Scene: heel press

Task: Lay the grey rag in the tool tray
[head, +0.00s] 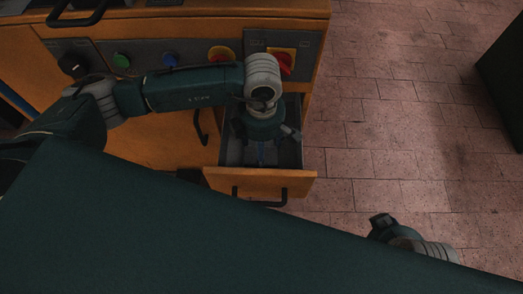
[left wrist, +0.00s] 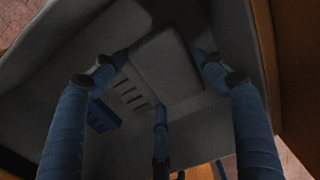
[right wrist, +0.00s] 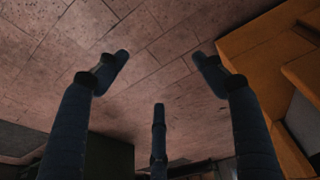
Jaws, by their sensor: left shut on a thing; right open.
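A folded, pad-like grey piece, which looks like the grey rag (left wrist: 165,66), lies between the fingertips of my left gripper (left wrist: 160,58) in the left wrist view. The left gripper is shut on it, low inside the open drawer. The dark grey drawer interior (head: 291,150), which appears to be the tool tray, surrounds the gripper; its wall shows in the left wrist view (left wrist: 234,40). In the head view my left wrist hides the rag. My right gripper (right wrist: 160,58) is open and empty above the floor.
A dark blue piece (left wrist: 102,116) and several dark slots (left wrist: 130,92) lie beside the rag. The wooden drawer front (head: 300,186) has a black handle. Knobs and buttons, including a red-yellow switch (head: 284,62), line the bench above. The tiled floor (head: 390,130) at right is clear.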

